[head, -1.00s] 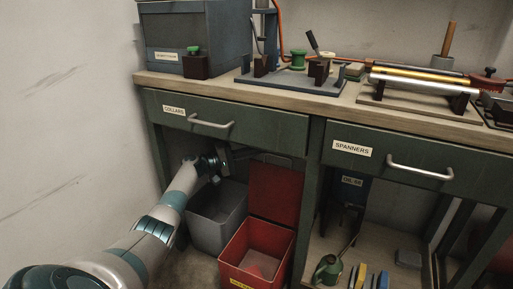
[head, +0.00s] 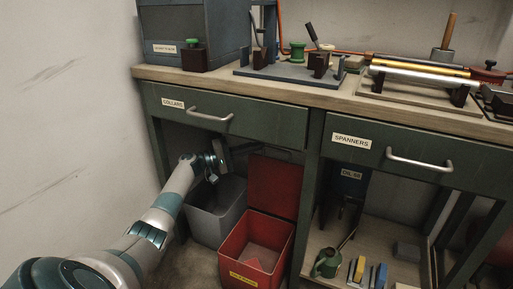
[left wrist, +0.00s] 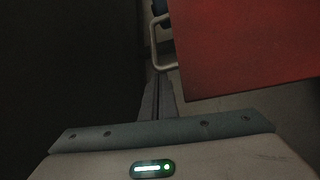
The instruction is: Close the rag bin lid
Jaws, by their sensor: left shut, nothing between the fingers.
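The rag bin appears to be the red open-topped bin (head: 253,246) with a yellow label, standing on the floor under the bench in the head view. Its red lid (head: 273,186) stands upright at the back, open. A pale rag-like piece shows inside. My left gripper (left wrist: 158,90) is shut and empty. In the head view it reaches under the left drawer, above the grey bin and beside the upper part of the lid. In the left wrist view the lid (left wrist: 250,45) fills the upper right, right of the fingers. Contact cannot be told. My right gripper is not in view.
An open grey bin (head: 217,212) stands left of the red bin. The COLLARS drawer (head: 225,115) is shut just above my gripper. A bench leg (head: 309,195) rises right of the bins. A green oil can (head: 327,263) stands on the lower shelf.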

